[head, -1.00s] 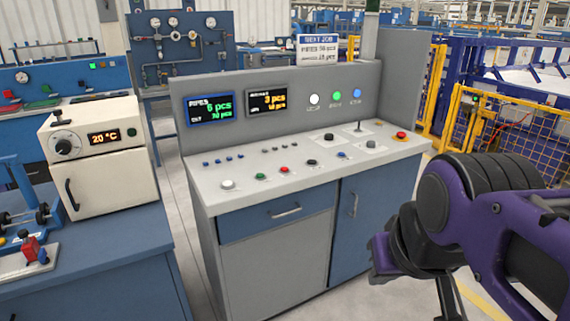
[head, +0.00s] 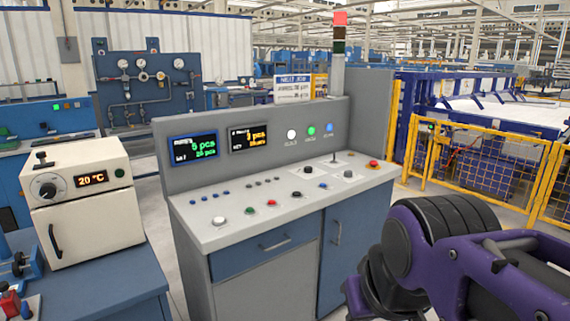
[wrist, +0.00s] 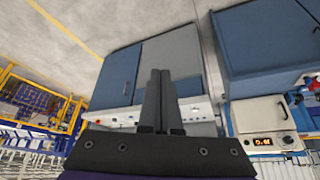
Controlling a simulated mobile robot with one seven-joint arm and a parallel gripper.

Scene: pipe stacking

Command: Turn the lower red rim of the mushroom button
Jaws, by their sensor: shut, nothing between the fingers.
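The red mushroom button (head: 374,164) sits at the right end of the grey console's top, above a yellowish base. It is too small here to tell its upper cap from its lower rim. In the wrist view, where the scene is upside down, a small red spot (wrist: 96,121) at the console's left end looks like the same button. My gripper (wrist: 160,72) has its two dark fingers together, empty and well apart from the console. In the head view my purple arm is at the lower right, and the fingertips are not visible.
The console top (head: 215,236) also carries a joystick (head: 333,158) and several small buttons, including another red one (head: 271,203). A cream oven (head: 85,205) stands on a blue bench at left. Yellow fencing (head: 480,170) stands behind at right. Grey floor lies between.

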